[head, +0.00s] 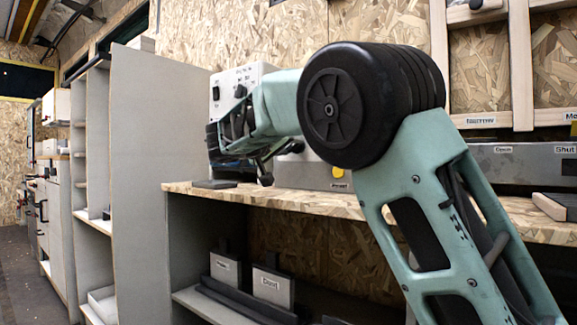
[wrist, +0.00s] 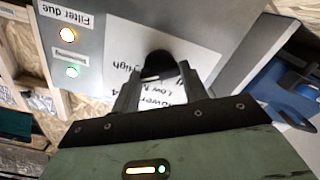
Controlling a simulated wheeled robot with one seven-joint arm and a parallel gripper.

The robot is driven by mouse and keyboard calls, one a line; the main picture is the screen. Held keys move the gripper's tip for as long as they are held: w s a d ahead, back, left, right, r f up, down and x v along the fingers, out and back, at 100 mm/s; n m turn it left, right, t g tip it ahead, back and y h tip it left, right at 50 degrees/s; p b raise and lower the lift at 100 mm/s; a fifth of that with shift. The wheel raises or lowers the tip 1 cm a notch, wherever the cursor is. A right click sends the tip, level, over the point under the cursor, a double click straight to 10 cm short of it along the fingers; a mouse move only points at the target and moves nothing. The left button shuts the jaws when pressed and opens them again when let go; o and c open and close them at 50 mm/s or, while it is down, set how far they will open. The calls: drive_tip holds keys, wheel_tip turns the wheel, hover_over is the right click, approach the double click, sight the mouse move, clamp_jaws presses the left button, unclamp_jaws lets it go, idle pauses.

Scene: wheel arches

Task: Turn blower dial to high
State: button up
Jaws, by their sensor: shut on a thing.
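In the wrist view, the black blower dial (wrist: 159,63) sits on a white label plate printed upside down with "Low" and "High". My gripper (wrist: 158,76) has its two grey fingers closed on the dial, one on each side. The dial's pointer is largely hidden, so its setting cannot be read. In the head view, the grey control box (head: 228,82) with black knobs stands behind the end of my arm. My fingertips are hidden there by my own arm.
A wooden bench top (head: 300,202) runs below the box. A tall grey cabinet (head: 150,170) stands to the left. A blue object (wrist: 285,90) is right of the gripper.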

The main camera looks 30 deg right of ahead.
drive_tip(key=shift+f+m+b, duration=0.15)
drive_tip(key=shift+m+b, duration=0.75)
drive_tip(key=shift+b, duration=0.3)
drive_tip(key=o, duration=1)
drive_tip(key=shift+p+v, duration=2.55)
drive_tip(key=shift+v, duration=6.25)
drive_tip(key=shift+r, duration=0.2)
